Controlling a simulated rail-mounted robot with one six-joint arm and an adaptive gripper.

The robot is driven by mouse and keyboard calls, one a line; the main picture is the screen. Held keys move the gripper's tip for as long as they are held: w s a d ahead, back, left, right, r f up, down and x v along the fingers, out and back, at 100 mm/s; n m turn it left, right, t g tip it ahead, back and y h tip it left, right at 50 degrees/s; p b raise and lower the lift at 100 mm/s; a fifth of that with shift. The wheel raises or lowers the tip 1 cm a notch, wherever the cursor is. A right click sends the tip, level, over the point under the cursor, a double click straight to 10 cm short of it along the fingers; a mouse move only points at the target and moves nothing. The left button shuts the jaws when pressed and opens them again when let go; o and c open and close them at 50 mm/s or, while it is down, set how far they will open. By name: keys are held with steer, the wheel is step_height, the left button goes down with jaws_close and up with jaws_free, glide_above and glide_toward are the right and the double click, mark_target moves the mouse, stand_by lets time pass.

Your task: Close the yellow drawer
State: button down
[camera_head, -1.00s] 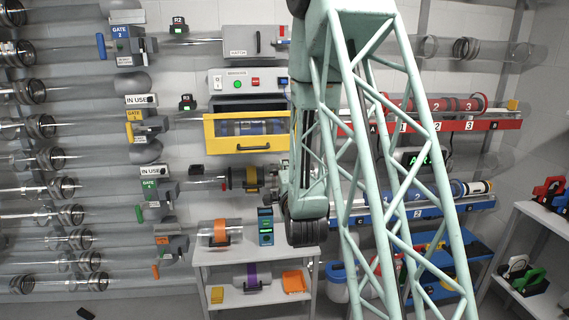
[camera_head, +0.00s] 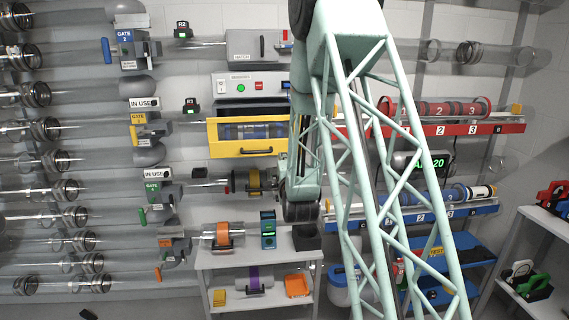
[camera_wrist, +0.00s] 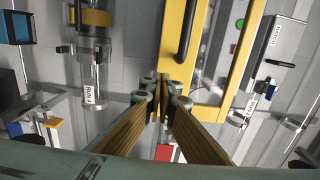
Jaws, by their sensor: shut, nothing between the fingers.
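In the head view my arm hides the drawer's right end and the fingers.
A control panel (camera_head: 239,84) with buttons is above the drawer. A tube with a yellow band (camera_head: 254,180) lies below it. A white shelf unit (camera_head: 222,261) with an orange-banded tube stands lower down. Red (camera_head: 432,130) and blue racks are at right.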

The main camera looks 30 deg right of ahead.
steer(key=shift+w+d, duration=0.25)
steer(key=shift+w, duration=0.45)
steer(key=shift+w+d, duration=0.1)
steer(key=shift+d, duration=0.05)
